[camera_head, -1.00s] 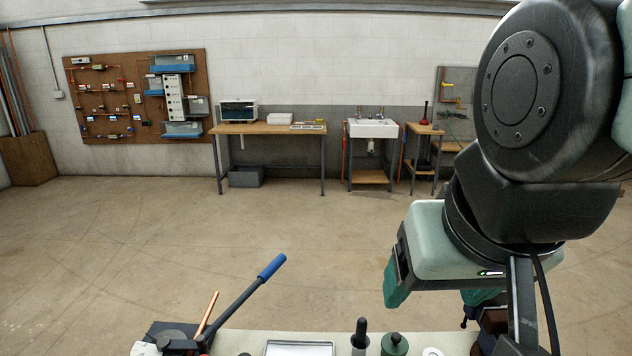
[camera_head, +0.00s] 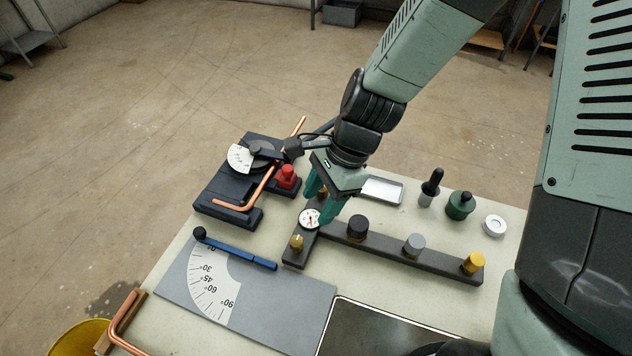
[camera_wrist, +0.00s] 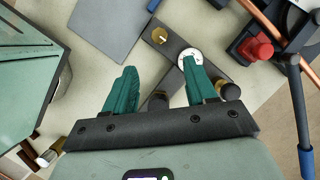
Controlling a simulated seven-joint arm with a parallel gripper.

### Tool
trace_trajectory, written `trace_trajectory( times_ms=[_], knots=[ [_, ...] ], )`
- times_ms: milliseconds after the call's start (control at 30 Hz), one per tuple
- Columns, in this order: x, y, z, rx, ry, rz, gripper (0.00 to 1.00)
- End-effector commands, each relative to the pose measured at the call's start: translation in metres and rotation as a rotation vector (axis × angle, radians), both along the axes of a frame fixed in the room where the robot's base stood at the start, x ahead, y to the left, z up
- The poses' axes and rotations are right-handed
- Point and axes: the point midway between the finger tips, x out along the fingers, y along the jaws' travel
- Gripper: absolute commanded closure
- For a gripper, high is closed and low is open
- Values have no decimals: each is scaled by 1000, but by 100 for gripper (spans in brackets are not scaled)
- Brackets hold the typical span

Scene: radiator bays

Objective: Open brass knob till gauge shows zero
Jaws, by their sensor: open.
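A dark T-shaped manifold bar (camera_head: 385,247) lies on the bench. A small round white gauge (camera_head: 309,218) sits at its junction; its needle is too small to read. A brass knob (camera_head: 296,243) stands on the near end of the crosspiece and shows in the wrist view (camera_wrist: 160,35). Another brass-coloured knob (camera_wrist: 228,90) stands at the other end, partly hidden by a finger. Along the stem are a black knob (camera_head: 357,228), a grey knob (camera_head: 414,244) and a yellow knob (camera_head: 473,263). My gripper (camera_head: 322,199) is open and empty above the bar, near the gauge.
Left stand a pipe bender (camera_head: 225,190) with copper pipe and a red knob (camera_head: 287,176). An angle plate (camera_head: 180,285) with a blue-handled lever lies in front. A metal tray (camera_head: 382,190), black-topped item (camera_head: 430,188), green container (camera_head: 460,206) and white ring (camera_head: 494,226) stand behind.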

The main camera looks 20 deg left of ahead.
Motion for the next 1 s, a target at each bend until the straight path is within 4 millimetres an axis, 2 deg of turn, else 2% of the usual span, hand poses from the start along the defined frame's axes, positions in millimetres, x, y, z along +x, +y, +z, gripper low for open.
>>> trace_trajectory(
  times_ms=[267, 500, 700, 1000],
  knots=[
    [-11, 11, -27, 0, 31, -22, 44],
    [-24, 23, -70, 0, 31, -20, 44],
    [-31, 31, -96, 0, 30, -22, 44],
    [-34, 35, -107, 1, 26, -22, 44]
  ],
)
